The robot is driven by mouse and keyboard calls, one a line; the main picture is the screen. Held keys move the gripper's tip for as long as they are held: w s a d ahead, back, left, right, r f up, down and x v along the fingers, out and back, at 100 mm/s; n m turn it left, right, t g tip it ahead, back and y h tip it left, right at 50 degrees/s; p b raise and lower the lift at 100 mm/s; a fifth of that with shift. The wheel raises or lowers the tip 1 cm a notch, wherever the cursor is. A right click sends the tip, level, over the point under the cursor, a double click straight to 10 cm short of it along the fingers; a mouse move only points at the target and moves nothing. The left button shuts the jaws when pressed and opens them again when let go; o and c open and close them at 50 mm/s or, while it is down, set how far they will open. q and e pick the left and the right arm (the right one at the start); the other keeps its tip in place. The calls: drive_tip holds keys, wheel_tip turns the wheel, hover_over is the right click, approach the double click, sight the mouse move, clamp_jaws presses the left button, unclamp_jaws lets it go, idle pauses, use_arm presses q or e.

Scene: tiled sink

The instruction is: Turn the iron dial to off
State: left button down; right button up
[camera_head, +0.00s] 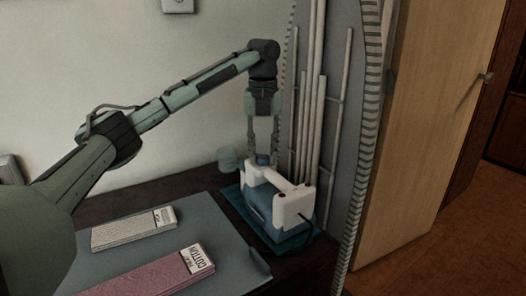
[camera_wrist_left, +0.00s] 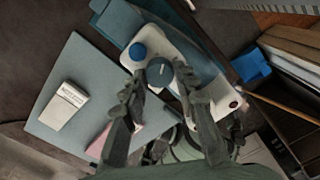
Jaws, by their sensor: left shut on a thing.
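The iron (camera_head: 262,207) has a blue body and a white handle and rests on a teal mat (camera_head: 232,194) at the right end of the counter. In the left wrist view, the round blue-grey dial (camera_wrist_left: 160,73) with a white mark sits on the white top (camera_wrist_left: 205,115) of the iron. My left gripper (camera_head: 263,152) reaches down from above; its fingers also show in the left wrist view (camera_wrist_left: 162,86), one on each side of the dial, and it is shut on it. The dial's setting cannot be read. My right gripper is not in view.
A blue button (camera_wrist_left: 137,51) sits close to the dial. A folded ironing board (camera_head: 352,100) stands upright behind the iron. Two cloth packs, one white (camera_head: 133,228) and one pink (camera_head: 155,277), lie on the grey-blue mat (camera_head: 213,235). A small cup (camera_head: 227,160) stands by the wall.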

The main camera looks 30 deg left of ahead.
sight(263, 156)
use_arm(q)
drive_tip(key=n, duration=0.3)
drive_tip(key=shift+n, duration=0.4)
drive_tip(key=n, duration=0.4)
drive_tip(key=shift+n, duration=0.3)
drive_tip(key=n, duration=0.3)
drive_tip(key=shift+w+n, duration=0.1)
drive_tip(key=shift+n, duration=1.9)
drive_tip(key=c, duration=1.2)
unclamp_jaws()
drive_tip(key=shift+o, duration=0.2)
wheel_tip(263, 156, up, 12)
